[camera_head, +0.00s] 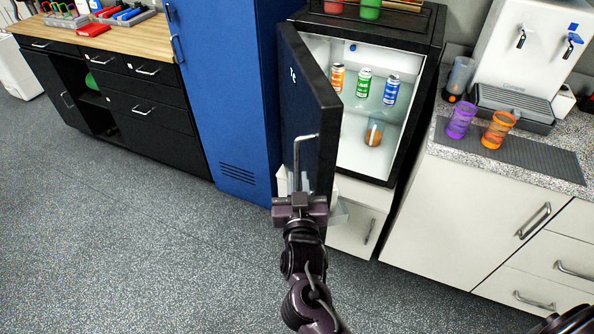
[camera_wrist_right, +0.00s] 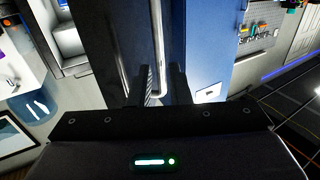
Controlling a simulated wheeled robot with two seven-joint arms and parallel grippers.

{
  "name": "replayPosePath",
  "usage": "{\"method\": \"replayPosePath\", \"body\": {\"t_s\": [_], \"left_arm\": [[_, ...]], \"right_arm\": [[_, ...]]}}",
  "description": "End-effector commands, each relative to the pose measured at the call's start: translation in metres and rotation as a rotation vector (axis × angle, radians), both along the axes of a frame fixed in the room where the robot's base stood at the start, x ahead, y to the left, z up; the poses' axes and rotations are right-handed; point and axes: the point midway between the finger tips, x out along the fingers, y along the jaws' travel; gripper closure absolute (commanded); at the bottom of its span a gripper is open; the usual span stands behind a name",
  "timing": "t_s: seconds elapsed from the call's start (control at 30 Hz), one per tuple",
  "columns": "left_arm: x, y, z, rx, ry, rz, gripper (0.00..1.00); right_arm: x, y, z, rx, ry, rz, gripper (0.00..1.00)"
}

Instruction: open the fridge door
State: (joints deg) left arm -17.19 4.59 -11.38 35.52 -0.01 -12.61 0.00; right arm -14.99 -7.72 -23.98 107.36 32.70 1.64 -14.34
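The small black fridge (camera_head: 412,120) stands with its door (camera_head: 318,105) swung wide open toward the left, so its white interior shows. The door's metal bar handle (camera_head: 297,158) is on its outer face. My right gripper (camera_head: 297,183) is at the lower end of the handle. In the right wrist view the handle (camera_wrist_right: 157,55) runs down between my two fingers (camera_wrist_right: 160,88). The fingers stand apart, with some gap around the bar; firm contact is not clear. My left gripper is not in view.
Inside the fridge are an orange can (camera_head: 337,78), a green can (camera_head: 364,82), a blue can (camera_head: 391,90) and a jar (camera_head: 374,132). A blue locker (camera_head: 232,90) stands close left of the door. White drawers (camera_head: 480,215) stand right. Grey floor (camera_head: 150,240) is clear at front left.

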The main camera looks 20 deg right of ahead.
Motion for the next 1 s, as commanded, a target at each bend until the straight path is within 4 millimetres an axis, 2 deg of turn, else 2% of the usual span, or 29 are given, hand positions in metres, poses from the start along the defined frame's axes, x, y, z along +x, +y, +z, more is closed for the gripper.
{"method": "replayPosePath", "body": {"t_s": [0.13, 0.37, 0.47, 0.53, 0.57, 0.67, 0.7, 0.77, 0.8, 0.9, 1.0], "left_arm": [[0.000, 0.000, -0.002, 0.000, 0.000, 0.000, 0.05], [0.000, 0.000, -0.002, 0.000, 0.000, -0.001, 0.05], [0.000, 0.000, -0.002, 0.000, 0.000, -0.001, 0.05], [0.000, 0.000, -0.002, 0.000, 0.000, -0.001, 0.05], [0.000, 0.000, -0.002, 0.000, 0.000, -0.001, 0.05], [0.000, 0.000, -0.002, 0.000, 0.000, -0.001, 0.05], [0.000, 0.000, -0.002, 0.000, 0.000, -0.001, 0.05], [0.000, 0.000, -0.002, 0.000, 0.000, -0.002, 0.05], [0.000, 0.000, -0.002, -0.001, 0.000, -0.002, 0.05], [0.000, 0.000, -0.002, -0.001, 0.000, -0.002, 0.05], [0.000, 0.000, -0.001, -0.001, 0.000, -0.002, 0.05]], "right_arm": [[-0.009, 0.002, 0.000, 0.000, -0.001, -0.001, 0.83], [-0.010, 0.002, 0.001, 0.000, -0.001, -0.001, 0.83], [-0.009, 0.003, -0.005, -0.004, 0.009, 0.005, 0.96], [-0.009, 0.007, -0.023, -0.016, 0.041, 0.024, 1.00], [-0.009, 0.009, -0.036, -0.024, 0.064, 0.036, 1.00], [-0.014, 0.018, -0.098, -0.058, 0.179, 0.095, 1.00], [-0.020, 0.021, -0.131, -0.073, 0.241, 0.124, 1.00], [-0.033, 0.022, -0.183, -0.094, 0.342, 0.167, 1.00], [-0.045, 0.022, -0.217, -0.103, 0.410, 0.193, 1.00], [-0.081, 0.015, -0.295, -0.118, 0.575, 0.248, 1.00], [-0.118, 0.004, -0.352, -0.123, 0.709, 0.282, 1.00]]}}
